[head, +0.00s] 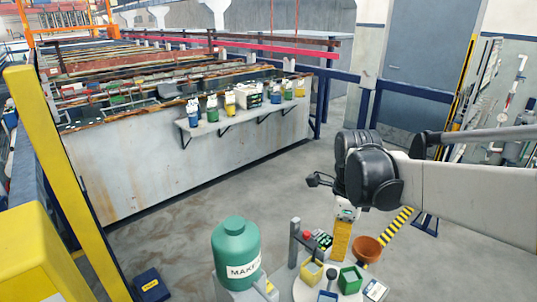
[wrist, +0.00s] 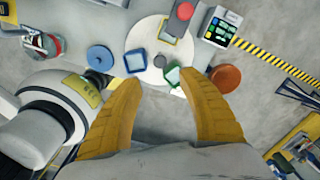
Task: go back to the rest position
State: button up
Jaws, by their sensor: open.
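My gripper (wrist: 158,84) shows in the wrist view with its two yellow fingers spread apart and nothing between them. In the head view my gripper (head: 341,258) hangs below the dark wrist joint, pointing down, with my arm reaching in from the right. It is above the area of a round white table (wrist: 150,76). The gap between the fingertips and the table is hard to judge. In the head view the fingers overlap each other, so their spacing is hidden there.
Square-rimmed yellow (head: 311,271), green (head: 349,279) and blue (head: 327,297) containers stand on the table. A terracotta bowl (head: 367,249), a red button (wrist: 185,11) and a green tank (head: 236,252) are close by. A long tank wall (head: 150,170) stands behind, with open floor before it.

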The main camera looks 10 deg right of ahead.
jog(key=s+a+n+t+b, duration=0.1)
jog(key=s+n, duration=0.4)
jog(key=n, duration=0.6)
jog(key=s+a+n+t+b, duration=0.1)
jog(key=s+a+n+t, duration=0.3)
jog(key=n, duration=0.8)
jog(key=shift+s+t, duration=0.5)
jog(key=shift+t, duration=0.5)
jog(key=shift+f, duration=0.1)
